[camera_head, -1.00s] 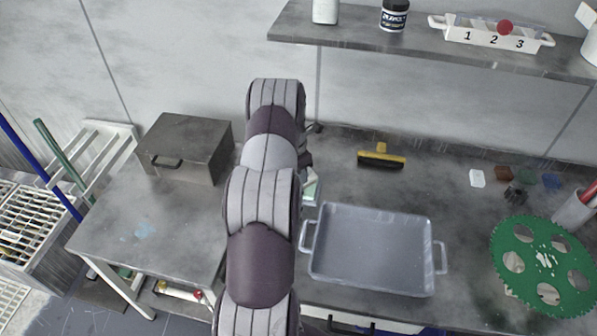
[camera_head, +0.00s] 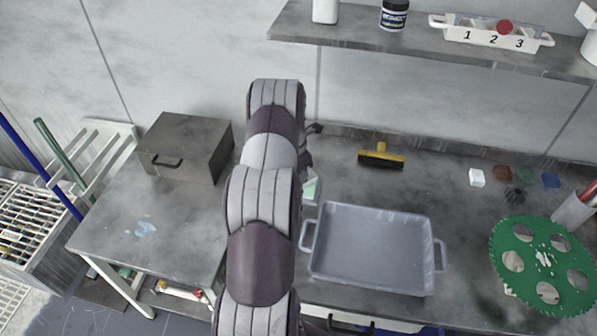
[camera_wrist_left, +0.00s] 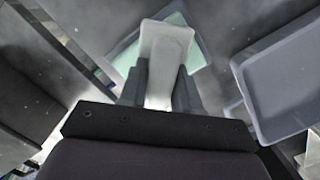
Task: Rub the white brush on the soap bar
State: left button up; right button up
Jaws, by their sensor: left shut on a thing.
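My left gripper (camera_wrist_left: 160,88) is shut on the white brush (camera_wrist_left: 167,45), seen in the left wrist view. The brush points away from the wrist between the dark fingers. A pale green slab (camera_wrist_left: 128,58), which looks like the soap bar, lies beneath and around the brush's far end. It shows in the head view just right of my left arm (camera_head: 311,189), partly hidden. I cannot tell whether brush and slab touch. In the head view my arm hides most of the left gripper and the brush. My right gripper is out of view.
A grey metal tray (camera_head: 325,211) stands right of the green slab. A dark box (camera_head: 213,160) stands left of my arm. A green toothed disc (camera_head: 510,235) and several small blocks, one white (camera_head: 476,177), are at the right.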

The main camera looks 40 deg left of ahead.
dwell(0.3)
pick_arm(q)
notch_tip(320, 180, up, 7)
jog(key=p, duration=0.6)
